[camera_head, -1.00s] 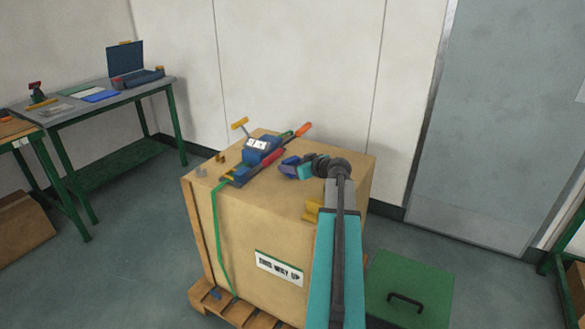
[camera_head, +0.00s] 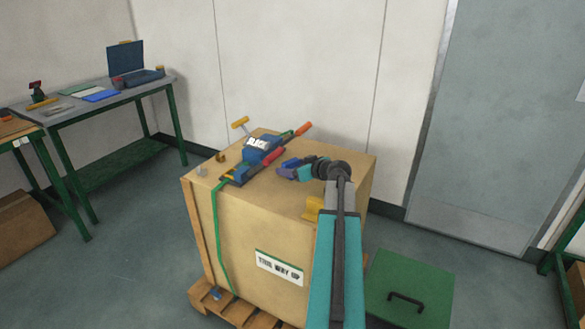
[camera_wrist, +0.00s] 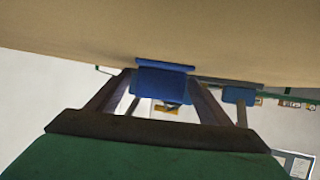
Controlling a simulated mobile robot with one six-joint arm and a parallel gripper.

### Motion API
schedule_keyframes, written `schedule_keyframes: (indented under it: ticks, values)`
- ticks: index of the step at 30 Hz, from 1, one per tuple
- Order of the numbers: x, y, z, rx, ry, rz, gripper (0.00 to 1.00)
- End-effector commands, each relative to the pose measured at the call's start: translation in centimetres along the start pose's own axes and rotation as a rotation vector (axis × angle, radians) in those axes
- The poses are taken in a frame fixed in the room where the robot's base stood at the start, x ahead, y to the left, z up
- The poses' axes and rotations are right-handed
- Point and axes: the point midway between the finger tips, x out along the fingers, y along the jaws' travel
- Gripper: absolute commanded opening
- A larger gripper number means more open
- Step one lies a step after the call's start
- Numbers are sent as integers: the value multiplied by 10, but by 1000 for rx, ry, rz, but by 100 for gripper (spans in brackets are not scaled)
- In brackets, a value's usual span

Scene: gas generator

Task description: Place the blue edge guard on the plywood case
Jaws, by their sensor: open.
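The plywood case (camera_head: 250,225) stands on a pallet, with its top in view. My gripper (camera_head: 285,166) is low over the case top, right of the strap tool, and points left. A small blue patch shows at its tip, too small to make out. In the wrist view the blue edge guard (camera_wrist: 162,82) lies between the spread fingers of my gripper (camera_wrist: 158,95), against the edge of the tan case surface (camera_wrist: 160,30). Gaps show beside the guard, and the fingers look open around it. Whether it rests fully on the case cannot be told.
A blue strap tool (camera_head: 258,150) with red and orange handles sits on the case top. A green strap (camera_head: 221,240) runs down the front. A green box (camera_head: 408,285) stands right of the pallet (camera_head: 240,312).

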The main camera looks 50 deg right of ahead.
Motion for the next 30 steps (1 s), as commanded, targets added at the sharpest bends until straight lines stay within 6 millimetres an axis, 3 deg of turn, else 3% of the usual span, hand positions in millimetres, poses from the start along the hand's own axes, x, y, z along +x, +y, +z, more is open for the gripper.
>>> schedule_keyframes:
  ticks: [8,30]
  values:
    - [-2,0,-4,0,0,0,73]
    - [-103,-1,-2,-1,1,0,73]
